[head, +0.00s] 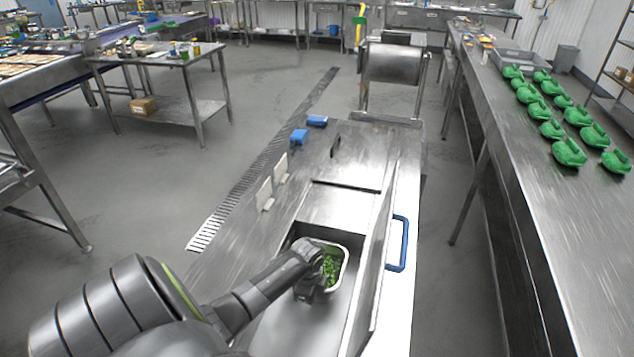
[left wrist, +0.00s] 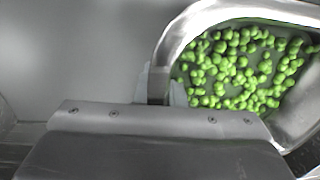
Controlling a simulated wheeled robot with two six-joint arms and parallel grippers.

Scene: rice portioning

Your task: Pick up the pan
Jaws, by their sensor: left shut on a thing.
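The pan (head: 343,264) is a small metal container with green peas (head: 331,268) in it. It sits inside the open well of the steel counter in the head view. In the left wrist view the pan's rim (left wrist: 176,38) curves around the peas (left wrist: 238,68) at the upper right. My left gripper (head: 308,290) reaches down into the well at the pan's left side. In the left wrist view my left gripper (left wrist: 160,88) is shut on the pan's near left wall. My arm hides part of the pan in the head view. My right gripper is not in view.
An upright steel lid (head: 374,262) with a blue handle (head: 398,245) stands along the well's right side. A long table (head: 540,215) at right holds several green items (head: 568,152).

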